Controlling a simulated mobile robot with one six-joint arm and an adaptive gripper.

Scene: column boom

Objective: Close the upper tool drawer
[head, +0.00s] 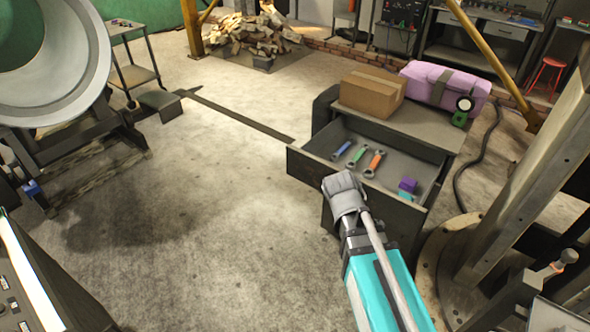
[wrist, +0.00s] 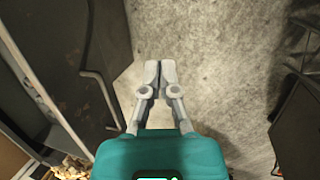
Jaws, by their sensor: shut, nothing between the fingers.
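The upper tool drawer (head: 300,166) of the dark cabinet is pulled well out, its front facing the lower left in the head view. Inside lie a blue-handled, a green-handled and an orange-handled tool, plus a purple block (head: 407,184) and a cyan block (head: 405,196). My gripper (head: 343,183) is shut and empty, and overlaps the middle of the drawer front in the head view. In the wrist view, the closed fingertips (wrist: 160,65) are to the right of a dark panel with a bar handle (wrist: 101,92). I cannot tell whether they touch it. The drawer's handle is hidden in the head view.
A thick post (head: 525,170) stands to the right. The concrete floor left of the drawer is clear.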

